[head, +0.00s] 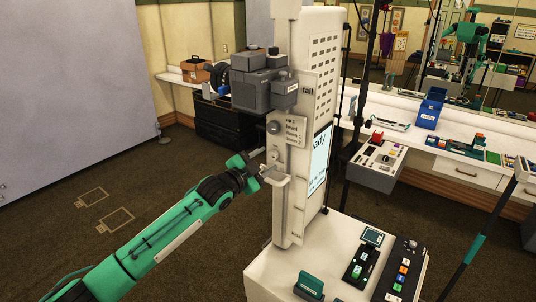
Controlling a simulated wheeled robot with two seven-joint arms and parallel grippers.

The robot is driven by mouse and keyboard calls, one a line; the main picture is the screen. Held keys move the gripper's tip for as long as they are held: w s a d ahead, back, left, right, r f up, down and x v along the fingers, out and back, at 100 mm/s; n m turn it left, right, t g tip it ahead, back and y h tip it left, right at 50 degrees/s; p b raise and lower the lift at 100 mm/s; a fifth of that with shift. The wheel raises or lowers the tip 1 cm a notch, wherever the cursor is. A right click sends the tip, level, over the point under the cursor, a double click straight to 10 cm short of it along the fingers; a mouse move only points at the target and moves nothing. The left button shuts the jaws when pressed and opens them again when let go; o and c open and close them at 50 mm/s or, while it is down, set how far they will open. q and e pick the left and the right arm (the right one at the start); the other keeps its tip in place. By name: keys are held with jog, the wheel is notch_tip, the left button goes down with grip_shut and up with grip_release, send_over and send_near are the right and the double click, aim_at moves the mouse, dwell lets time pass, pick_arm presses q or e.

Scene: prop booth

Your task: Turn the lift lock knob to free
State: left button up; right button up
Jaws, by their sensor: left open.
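A tall white column (309,140) stands on a white cabinet, with a grey box unit (262,82) mounted on its upper left side. A round grey knob (273,127) sits below the box, beside a small label plate (291,131) whose print is too small to read fully. I cannot tell for sure whether this is the lift lock knob, nor its setting. A pale bracket (276,178) sticks out lower down. My left gripper (261,165) comes in from the left, open and empty, beside the column, below the round knob and close to the bracket. My right gripper is out of view.
The white cabinet top (272,262) carries a green-topped block (309,286) and black button panels (398,268). A long counter (485,165) at the back right holds a blue bin (431,108) and small items. Dark carpet (60,225) is open at left.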

aim_at(273, 155)
pick_arm(q)
jog(key=shift+x, duration=1.05)
jog(key=shift+c, duration=0.2)
jog(key=c, duration=1)
jog(key=shift+o, duration=0.2)
